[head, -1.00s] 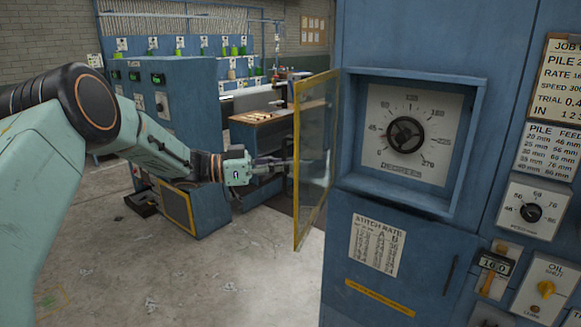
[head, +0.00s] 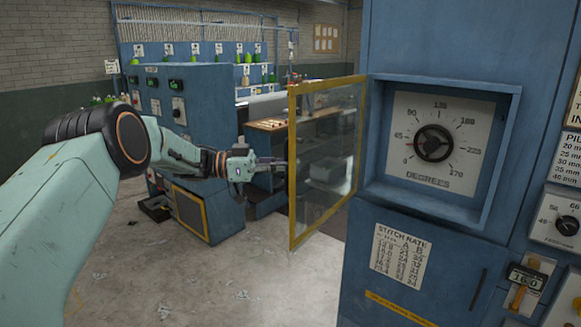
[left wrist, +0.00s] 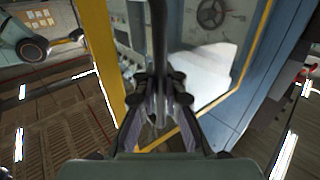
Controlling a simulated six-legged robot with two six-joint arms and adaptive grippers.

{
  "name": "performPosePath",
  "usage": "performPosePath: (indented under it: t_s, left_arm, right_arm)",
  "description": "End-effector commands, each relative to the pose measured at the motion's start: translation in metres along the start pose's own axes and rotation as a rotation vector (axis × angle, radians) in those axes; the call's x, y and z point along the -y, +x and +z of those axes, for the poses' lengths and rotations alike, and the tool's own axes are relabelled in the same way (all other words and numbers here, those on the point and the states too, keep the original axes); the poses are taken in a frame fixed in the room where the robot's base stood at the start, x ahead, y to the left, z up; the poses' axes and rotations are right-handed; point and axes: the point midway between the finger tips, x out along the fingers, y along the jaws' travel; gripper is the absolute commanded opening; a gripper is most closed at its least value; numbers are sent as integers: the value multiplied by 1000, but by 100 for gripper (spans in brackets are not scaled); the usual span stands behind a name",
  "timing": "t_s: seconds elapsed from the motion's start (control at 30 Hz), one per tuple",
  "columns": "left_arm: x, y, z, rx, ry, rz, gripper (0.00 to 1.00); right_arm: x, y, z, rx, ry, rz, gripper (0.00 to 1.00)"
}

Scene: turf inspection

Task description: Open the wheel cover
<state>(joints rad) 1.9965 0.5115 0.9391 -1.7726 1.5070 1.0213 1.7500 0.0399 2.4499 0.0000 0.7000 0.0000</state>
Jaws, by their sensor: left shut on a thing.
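The wheel cover (head: 325,160) is a clear pane in a yellow frame. It stands swung open to the left of the square recess that holds the round dial wheel (head: 433,143). My left gripper (head: 281,161) is at the cover's outer edge, about mid-height. In the left wrist view my left gripper (left wrist: 160,85) is shut on a dark bar (left wrist: 158,35), which looks like the cover's handle. The cover's yellow frame (left wrist: 102,60) also shows there, with the wheel (left wrist: 212,13) behind the pane. How the bar joins the frame is hard to see. My right gripper is out of view.
The blue cabinet (head: 455,260) with the recess fills the right side, with a counter (head: 525,281) and small dial (head: 567,225) at its edge. Another blue cabinet (head: 207,100) and a workbench (head: 268,126) stand behind my left arm.

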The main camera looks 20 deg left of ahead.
Motion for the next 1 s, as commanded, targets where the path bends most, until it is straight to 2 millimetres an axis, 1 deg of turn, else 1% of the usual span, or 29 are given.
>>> performPosePath:
  t_s: [0.03,0.37,0.4,0.67,0.7,1.0]
  left_arm:
    - [-1,-2,3,1,-8,3,0]
    - [-1,-2,3,0,-8,3,0]
    - [-1,-3,2,0,-7,3,10]
    - [1,-3,1,-1,-3,1,32]
    - [1,-3,1,-1,-2,1,33]
    - [1,-5,0,-2,-1,-1,33]
  right_arm:
    - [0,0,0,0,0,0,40]
    - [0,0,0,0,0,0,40]
    - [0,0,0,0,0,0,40]
    - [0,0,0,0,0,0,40]
    - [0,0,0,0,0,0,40]
    - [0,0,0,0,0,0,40]
